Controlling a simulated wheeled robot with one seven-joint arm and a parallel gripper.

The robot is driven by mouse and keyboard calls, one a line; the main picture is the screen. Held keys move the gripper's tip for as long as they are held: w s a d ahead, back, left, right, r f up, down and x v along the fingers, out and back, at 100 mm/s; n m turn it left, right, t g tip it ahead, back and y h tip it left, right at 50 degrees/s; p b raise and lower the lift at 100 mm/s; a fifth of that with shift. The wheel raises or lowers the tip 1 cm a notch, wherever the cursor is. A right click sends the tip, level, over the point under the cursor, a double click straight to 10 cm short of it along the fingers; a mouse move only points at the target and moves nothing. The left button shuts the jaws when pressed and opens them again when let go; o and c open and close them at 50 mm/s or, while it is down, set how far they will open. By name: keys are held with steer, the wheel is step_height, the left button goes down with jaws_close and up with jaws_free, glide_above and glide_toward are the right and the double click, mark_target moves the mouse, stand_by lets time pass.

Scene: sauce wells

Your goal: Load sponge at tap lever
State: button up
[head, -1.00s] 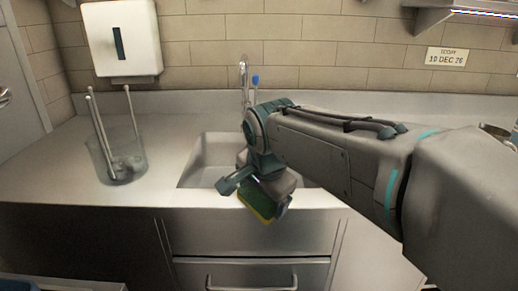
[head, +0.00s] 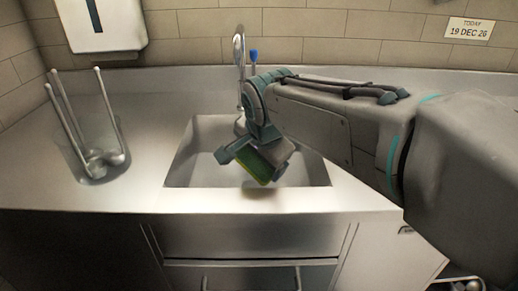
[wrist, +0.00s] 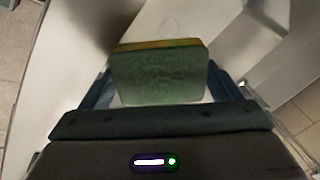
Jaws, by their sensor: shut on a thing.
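The sponge (head: 258,164), green with a yellow layer, is held in my gripper (head: 249,161). In the wrist view the sponge (wrist: 158,75) sits between the two fingers of my gripper (wrist: 160,85), its green face toward the camera. In the head view the gripper and sponge are over the front part of the sink basin. My arm hides the lower part of the lever and the right part of the basin.
A clear container (head: 92,160) with several ladles stands on the counter left of the sink (head: 192,158). A white dispenser (head: 103,24) hangs on the tiled wall at upper left. The counter between container and sink is clear.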

steer(key=w+a+f+p, duration=0.1)
steer(key=w+f+p, duration=0.1)
steer(key=w, duration=1.1)
steer(key=shift+a+f, duration=0.3)
steer(key=shift+a, duration=0.05)
steer(key=shift+s, duration=0.15)
steer(key=shift+s+d+b, duration=0.15)
steer(key=shift+s+b, duration=0.35)
steer(key=shift+s, duration=0.8)
steer(key=shift+s+d+b, duration=0.2)
steer(key=shift+s+b, duration=0.3)
steer(key=shift+s, duration=0.75)
steer(key=shift+s+d+b, duration=0.15)
steer(key=shift+s+b, duration=0.35)
steer(key=shift+s, duration=0.8)
steer(key=shift+s+d+r+p, duration=0.2)
steer(key=shift+s+r+p, duration=0.2)
steer(key=shift+s+r, duration=0.7)
steer(key=shift+s+d+r+p, duration=0.15)
steer(key=shift+s+r+p, duration=0.25)
steer(key=shift+s+r, duration=0.65)
steer(key=shift+s+f, duration=0.2)
steer(key=shift+s, duration=0.15)
